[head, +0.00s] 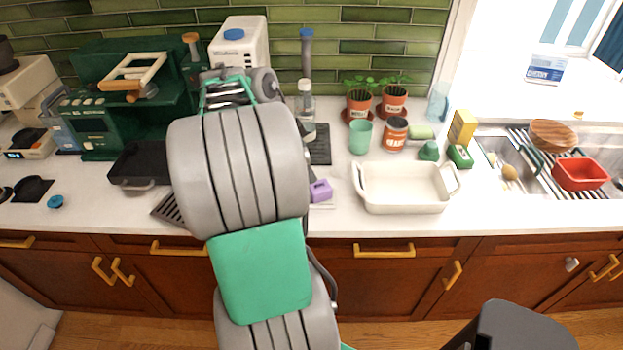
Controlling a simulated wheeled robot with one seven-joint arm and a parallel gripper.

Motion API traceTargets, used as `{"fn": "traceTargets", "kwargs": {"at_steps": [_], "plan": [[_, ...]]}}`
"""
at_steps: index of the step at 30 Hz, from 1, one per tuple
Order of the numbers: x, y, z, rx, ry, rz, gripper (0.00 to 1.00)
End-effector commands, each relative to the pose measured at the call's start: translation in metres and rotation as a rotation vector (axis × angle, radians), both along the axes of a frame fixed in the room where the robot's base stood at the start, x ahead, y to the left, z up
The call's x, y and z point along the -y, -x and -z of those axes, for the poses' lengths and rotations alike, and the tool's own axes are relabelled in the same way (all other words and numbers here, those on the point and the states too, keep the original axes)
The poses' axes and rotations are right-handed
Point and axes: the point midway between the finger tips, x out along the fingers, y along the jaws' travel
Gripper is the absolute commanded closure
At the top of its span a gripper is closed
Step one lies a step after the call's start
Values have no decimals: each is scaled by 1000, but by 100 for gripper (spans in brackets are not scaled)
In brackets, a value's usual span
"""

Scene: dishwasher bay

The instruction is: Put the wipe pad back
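I cannot tell for certain which thing is the wipe pad. A small purple block (320,190) lies on the counter just right of my arm, at the edge of a pale flat piece (326,204) that my arm partly covers. A light green sponge-like block (420,132) lies at the back of the counter, right of the orange-labelled can (395,134). My arm rises through the middle of the head view and reaches over the counter. My gripper is hidden behind the arm's own links, so its fingers and anything in them do not show.
A cream baking dish (405,207) stands right of the purple block. Behind it are a teal cup (360,137) and potted plants (392,101). A green coffee machine (95,125) and black tray (143,163) stand left. The sink rack (516,150) holds a red tub (581,175).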

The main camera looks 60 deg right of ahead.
Motion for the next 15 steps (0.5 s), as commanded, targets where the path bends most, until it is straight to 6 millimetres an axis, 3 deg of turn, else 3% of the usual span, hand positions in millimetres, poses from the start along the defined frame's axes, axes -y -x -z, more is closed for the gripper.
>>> {"fn": "traceTargets", "kwargs": {"at_steps": [6, 8, 11, 14, 15], "plan": [[-6, -5, -14, 0, -3, -12, 33], [-16, -16, -16, 2, -10, -86, 33], [-64, -59, -23, 5, -39, -420, 33], [-157, -108, -25, -3, -72, -969, 33], [-200, -119, -23, -9, -80, -1202, 33]]}}
